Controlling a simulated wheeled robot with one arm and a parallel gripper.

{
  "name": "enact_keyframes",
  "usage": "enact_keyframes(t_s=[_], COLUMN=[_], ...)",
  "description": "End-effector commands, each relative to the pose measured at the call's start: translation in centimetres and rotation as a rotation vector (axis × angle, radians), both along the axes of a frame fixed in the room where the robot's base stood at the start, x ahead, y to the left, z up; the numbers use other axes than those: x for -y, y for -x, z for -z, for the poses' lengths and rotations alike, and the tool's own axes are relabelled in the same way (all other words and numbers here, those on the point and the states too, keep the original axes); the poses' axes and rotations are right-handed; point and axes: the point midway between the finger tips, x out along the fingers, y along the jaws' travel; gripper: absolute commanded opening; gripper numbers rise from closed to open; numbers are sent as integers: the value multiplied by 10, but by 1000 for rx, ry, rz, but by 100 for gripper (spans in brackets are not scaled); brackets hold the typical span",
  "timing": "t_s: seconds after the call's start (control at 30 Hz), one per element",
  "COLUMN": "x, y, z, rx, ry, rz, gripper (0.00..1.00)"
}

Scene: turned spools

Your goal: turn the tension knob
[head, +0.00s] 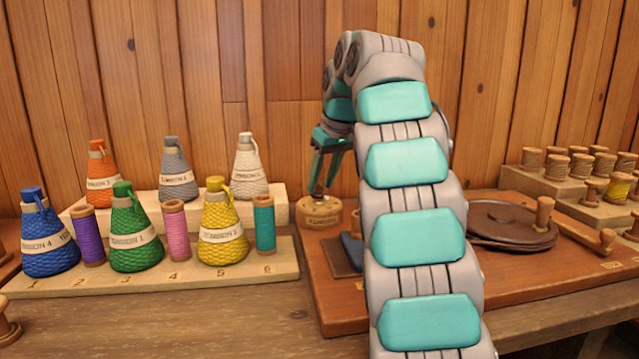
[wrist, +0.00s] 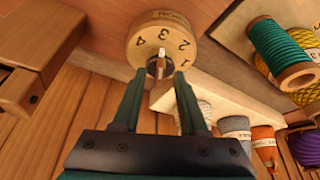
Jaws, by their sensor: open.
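The tension knob sits on a round wooden base (head: 321,214) with a label on its front, at the left end of the reddish board in the head view. In the wrist view the round dial (wrist: 152,28) bears the numbers 1 to 4, and the small upright knob (wrist: 158,66) stands at its middle. A pale mark on the knob seems to face the 3. My gripper (head: 322,189) points down just over the base. In the wrist view its open fingers (wrist: 159,76) are on either side of the knob; I cannot tell whether they touch it.
Several yarn cones and thread spools stand on a numbered board (head: 160,282) and a raised step to the left. A dark round plate (head: 505,222) with a wooden crank lies to the right, beside a stepped rack of spools (head: 548,184). My arm hides part of the board.

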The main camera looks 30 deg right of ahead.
Motion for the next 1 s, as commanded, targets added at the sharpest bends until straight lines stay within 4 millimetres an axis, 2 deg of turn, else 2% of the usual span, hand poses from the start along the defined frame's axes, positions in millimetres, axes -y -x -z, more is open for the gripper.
enact_keyframes(t_s=[0.1, 0.47, 1.0], x=[0, 0, -1], y=[0, 0, 0], z=[-1, -1, -1], rx=[0, 1, 1], ry=[0, 1, 1], rz=[0, 0, 5], gripper=[40, 0, 0])
